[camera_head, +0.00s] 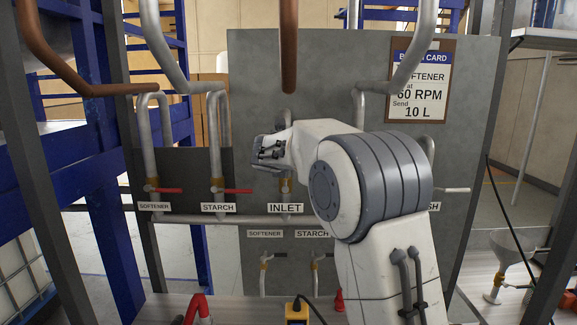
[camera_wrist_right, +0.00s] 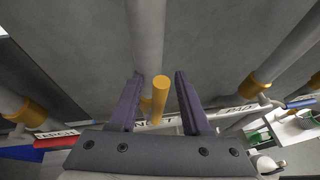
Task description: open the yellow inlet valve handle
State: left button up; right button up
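The yellow inlet valve handle (camera_wrist_right: 159,96) shows in the right wrist view as a short yellow bar. It stands in front of a grey vertical pipe (camera_wrist_right: 148,35), above the partly covered INLET label. My right gripper (camera_wrist_right: 160,90) is open, with one dark finger on each side of the handle and a visible gap on both sides. In the head view my right gripper (camera_head: 268,152) is at the panel above the INLET label (camera_head: 285,208). My arm hides most of the inlet valve there; only a brass-coloured part (camera_head: 285,186) shows. My left gripper is not in view.
Valves with red handles stand left of the inlet, at STARCH (camera_head: 237,191) and SOFTENER (camera_head: 169,190). A brown pipe (camera_head: 289,45) hangs above the inlet. A batch card (camera_head: 419,80) is on the panel at right. A yellow device (camera_head: 297,311) with a cable is at the bottom.

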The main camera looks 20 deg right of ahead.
jog(key=b+v, duration=0.2)
jog(key=v, duration=0.8)
jog(key=shift+s+a+b, duration=0.15)
jog(key=shift+s+b, duration=0.05)
jog(key=shift+b, duration=0.2)
